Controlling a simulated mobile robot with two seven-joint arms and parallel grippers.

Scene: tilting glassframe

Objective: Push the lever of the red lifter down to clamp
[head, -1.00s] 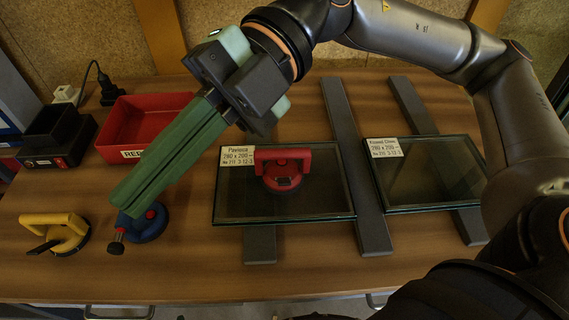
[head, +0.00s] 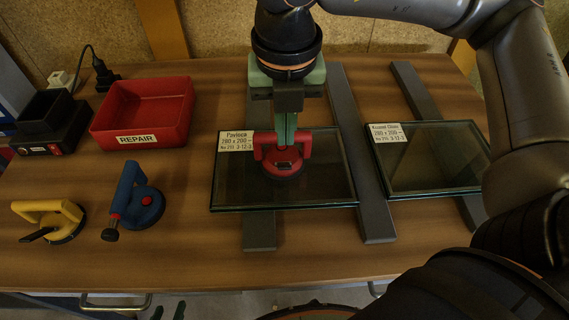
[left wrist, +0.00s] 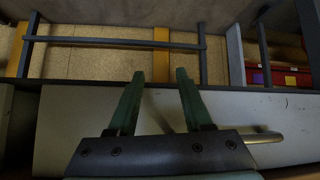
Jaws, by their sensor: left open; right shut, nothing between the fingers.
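The red lifter (head: 284,173) stands on the left glass pane (head: 232,185), its red handle crossing above its round cup. My right gripper (head: 287,142) points down over the lifter from behind, its green fingers shut and empty. The fingertips overlap the handle in the picture. I cannot tell whether they touch it. The lever is not clearly visible and may be hidden by the fingers.
A blue lifter (head: 140,205) and a yellow lifter (head: 55,220) stand at the left. A red REPAIR bin (head: 145,110) is behind them. A second pane (head: 430,160) lies at the right on dark rails (head: 372,215).

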